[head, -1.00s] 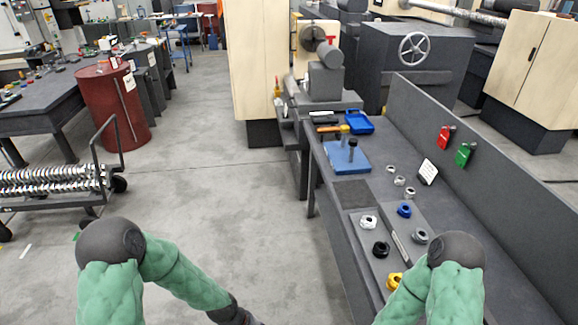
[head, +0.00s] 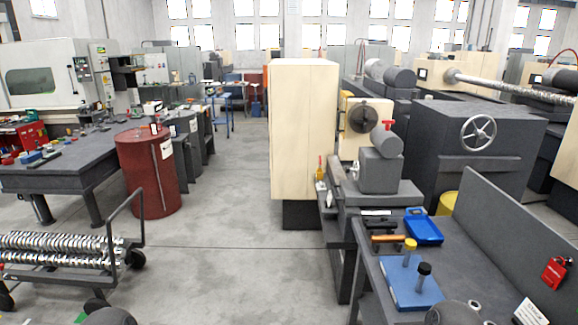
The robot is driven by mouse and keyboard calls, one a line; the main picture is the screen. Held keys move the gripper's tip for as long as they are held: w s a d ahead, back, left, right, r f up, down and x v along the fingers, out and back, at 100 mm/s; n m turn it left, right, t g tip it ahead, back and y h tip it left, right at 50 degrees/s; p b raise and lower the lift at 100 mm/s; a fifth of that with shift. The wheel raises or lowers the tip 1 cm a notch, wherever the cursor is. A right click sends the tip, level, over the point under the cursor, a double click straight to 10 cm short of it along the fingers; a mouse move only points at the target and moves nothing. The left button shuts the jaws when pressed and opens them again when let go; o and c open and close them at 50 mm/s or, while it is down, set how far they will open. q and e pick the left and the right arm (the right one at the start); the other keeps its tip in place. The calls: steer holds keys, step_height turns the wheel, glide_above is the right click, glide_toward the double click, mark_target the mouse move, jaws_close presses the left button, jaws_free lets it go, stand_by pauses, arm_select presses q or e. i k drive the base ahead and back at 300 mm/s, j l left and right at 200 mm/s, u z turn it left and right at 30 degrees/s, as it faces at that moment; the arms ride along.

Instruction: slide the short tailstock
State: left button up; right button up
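A small lathe (head: 345,195) stands right of the middle, behind the workbench. On its bed sits a grey tailstock (head: 380,170) with a short, thick round barrel (head: 387,139) and a red lever (head: 387,124). The barrel is close in front of the dark round chuck (head: 362,117); I cannot tell whether they touch. Another machine behind has a similar grey barrel (head: 400,76). Neither gripper is in view; only dark rounded parts of my arms show at the bottom edge.
A tall cream cabinet (head: 303,130) adjoins the lathe on the left. A red drum (head: 147,175) and a cart (head: 65,250) stand left. The middle floor is clear.

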mark_target(379, 183)
steer(key=i+z, duration=0.1)
steer(key=i, duration=0.55)
steer(key=i+j+z, duration=0.1)
steer(key=i, duration=0.6)
steer(key=i+j+z, duration=0.1)
steer(key=i, duration=0.55)
steer(key=j, duration=0.1)
